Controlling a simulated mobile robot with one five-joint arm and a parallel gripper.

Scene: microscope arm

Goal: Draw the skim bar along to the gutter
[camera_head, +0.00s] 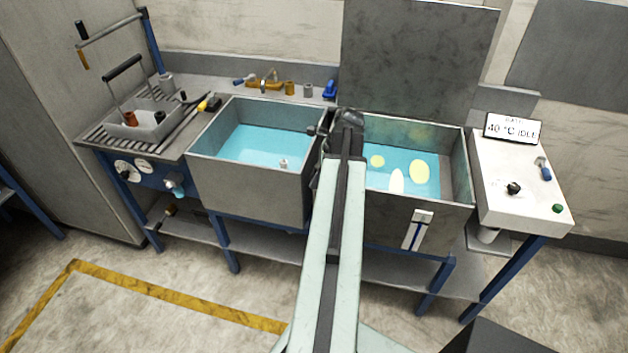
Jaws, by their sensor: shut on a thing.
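My gripper (349,117) is at the left end of the right-hand tank (410,214), by its back-left corner. It is small, dark and seen from behind, so its fingertips do not show clearly. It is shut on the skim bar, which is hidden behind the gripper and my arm. The right tank holds blue liquid with several pale yellow patches (419,171) floating on it. A grey strip along the tank's inner right side looks like the gutter (447,178). My arm covers the tank's left part.
A raised grey lid (415,60) stands behind the right tank. A second blue-filled tank (250,185) is close on the left. A white control box (520,185) with a "40 °C IDLE" display (513,128) is at the right. The liquid right of my gripper is clear of solid objects.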

